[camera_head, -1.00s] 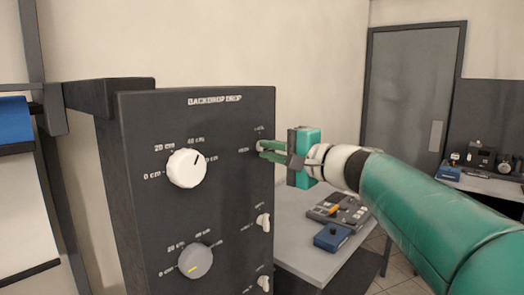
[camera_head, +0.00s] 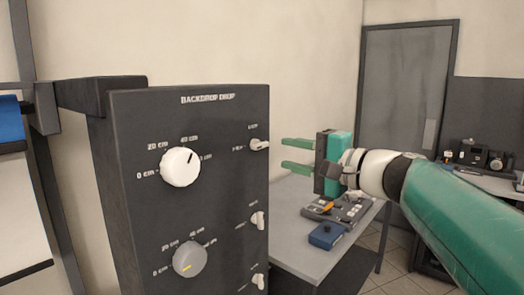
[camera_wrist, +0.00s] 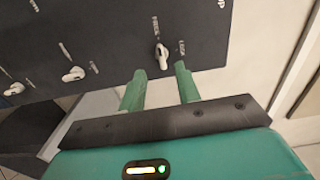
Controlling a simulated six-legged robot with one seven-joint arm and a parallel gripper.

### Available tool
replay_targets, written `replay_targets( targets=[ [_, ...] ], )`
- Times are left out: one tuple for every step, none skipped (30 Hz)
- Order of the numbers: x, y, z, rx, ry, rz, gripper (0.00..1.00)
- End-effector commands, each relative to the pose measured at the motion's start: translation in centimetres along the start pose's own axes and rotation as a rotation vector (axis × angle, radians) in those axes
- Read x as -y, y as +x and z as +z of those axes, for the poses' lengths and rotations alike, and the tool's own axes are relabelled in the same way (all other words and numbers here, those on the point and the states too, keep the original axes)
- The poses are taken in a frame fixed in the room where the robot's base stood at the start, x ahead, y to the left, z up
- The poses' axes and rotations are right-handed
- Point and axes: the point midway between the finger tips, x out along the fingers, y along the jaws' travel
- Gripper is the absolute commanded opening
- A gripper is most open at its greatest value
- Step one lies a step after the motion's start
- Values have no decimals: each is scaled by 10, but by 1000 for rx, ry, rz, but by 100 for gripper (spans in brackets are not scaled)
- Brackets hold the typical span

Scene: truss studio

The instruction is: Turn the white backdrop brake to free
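The white backdrop brake, a small white lever (camera_head: 259,145), is at the upper right of the dark panel (camera_head: 225,120), beside the white knob (camera_head: 180,167). It lies sideways, pointing toward the label at its left. In the wrist view the lever (camera_wrist: 162,56) lies crosswise to the other levers. Its labels are too blurred to read surely. My gripper (camera_head: 283,156) is right of the lever, apart from it, with its green fingers spread and nothing between them. In the wrist view the gripper's fingertips (camera_wrist: 160,82) are just below the lever.
A grey knob (camera_head: 190,260) and two lower levers, one in the middle (camera_head: 258,220) and one at the bottom (camera_head: 258,282), are on the panel. A grey table (camera_head: 300,255) with a blue box (camera_head: 327,236) stands below my gripper. A door (camera_head: 405,90) is behind.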

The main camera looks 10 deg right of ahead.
Motion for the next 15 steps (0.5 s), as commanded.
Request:
replay_targets(
  targets=[
    [1,-13,0,-2,-2,-2,33],
    [1,-19,0,-2,-2,-1,33],
    [1,-27,0,-2,-1,-2,33],
    [1,-33,0,-1,-1,-2,33],
    [0,-39,0,-1,0,-1,33],
    [0,-45,0,-2,-1,-1,33],
    [1,-49,0,-1,-1,-1,33],
    [1,-53,0,0,-1,-1,33],
    [0,-58,0,-1,0,-1,33],
    [0,-60,0,-1,0,0,33],
    [0,-62,0,-1,0,0,33],
    [0,-64,0,0,0,1,33],
    [0,-65,0,1,0,1,33],
    [0,-65,0,1,0,1,33],
    [0,-66,0,1,0,1,33]
  ],
)
